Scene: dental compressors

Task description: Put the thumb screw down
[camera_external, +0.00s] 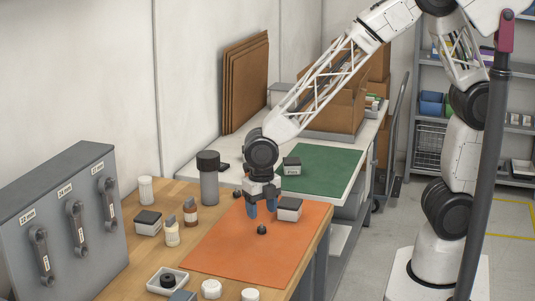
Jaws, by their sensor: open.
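A small black knob that looks like the thumb screw (262,230) stands on the orange mat (230,258). My gripper (262,207) points down above the mat, just over and behind this knob. The knob appears clear of the fingers and rests on the mat. A second small dark piece (237,193) lies on the wooden table behind and left of my gripper.
A grey-white box (289,209) stands close to the right of my gripper. A tall grey cylinder (209,178) stands behind left. Small bottles (172,233), a dark-lidded box (148,222) and a white tray (167,281) line the left. The mat's front is clear.

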